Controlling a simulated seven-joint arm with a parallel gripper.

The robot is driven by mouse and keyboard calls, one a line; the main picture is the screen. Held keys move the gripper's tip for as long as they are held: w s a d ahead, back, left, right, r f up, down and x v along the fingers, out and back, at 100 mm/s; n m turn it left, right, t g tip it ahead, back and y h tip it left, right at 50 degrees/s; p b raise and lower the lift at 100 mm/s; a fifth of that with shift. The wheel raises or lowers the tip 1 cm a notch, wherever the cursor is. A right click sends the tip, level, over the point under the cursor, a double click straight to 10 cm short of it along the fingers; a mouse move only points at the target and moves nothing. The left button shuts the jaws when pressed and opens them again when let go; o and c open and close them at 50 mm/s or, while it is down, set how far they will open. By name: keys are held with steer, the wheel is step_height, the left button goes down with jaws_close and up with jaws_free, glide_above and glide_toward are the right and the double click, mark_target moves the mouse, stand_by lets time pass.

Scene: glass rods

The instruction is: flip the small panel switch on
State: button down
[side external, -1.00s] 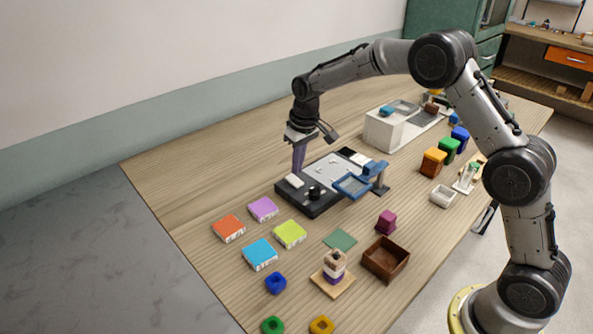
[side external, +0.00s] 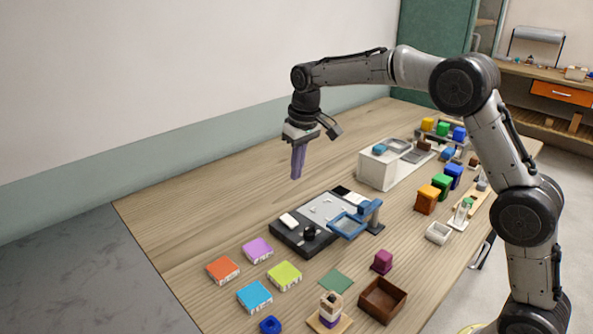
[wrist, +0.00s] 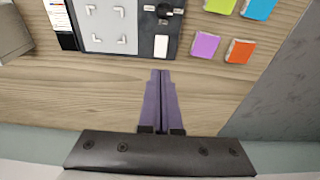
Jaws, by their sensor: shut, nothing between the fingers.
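The dark panel (side external: 290,238) lies on the table with a grey plate (side external: 325,208) on it. A small white switch-like piece (side external: 289,220) sits at its left end, beside a black knob (side external: 309,234). In the wrist view the white piece (wrist: 161,46) is near the panel's edge, below the knob (wrist: 163,11). I cannot tell which way it is tipped. My gripper (side external: 296,177), with purple fingers, is shut and empty. It hangs above the table, behind the panel and clear of it. In the wrist view the closed fingertips (wrist: 161,72) point toward the white piece.
A blue framed stand (side external: 349,226) stands at the panel's front right. Orange (side external: 223,270), purple (side external: 257,250), lime (side external: 285,276) and cyan (side external: 254,296) blocks lie to the front left. A white box (side external: 378,168) stands to the right. Bare table lies behind the panel.

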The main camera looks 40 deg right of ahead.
mark_target(286, 216)
steer(key=shift+w, duration=0.1)
steer(key=shift+w+r, duration=0.15)
steer(key=shift+w, duration=0.45)
steer(key=f, duration=0.4)
steer(key=w+f, duration=0.1)
steer(key=f, duration=0.4)
steer(key=w+f, duration=0.1)
steer(key=f, duration=0.4)
steer(key=shift+w, duration=0.1)
steer(key=shift+w+f, duration=0.1)
steer(key=shift+f, duration=0.15)
steer(key=shift+s+r, duration=0.15)
steer(key=shift+s, duration=0.65)
steer(key=shift+r, duration=0.1)
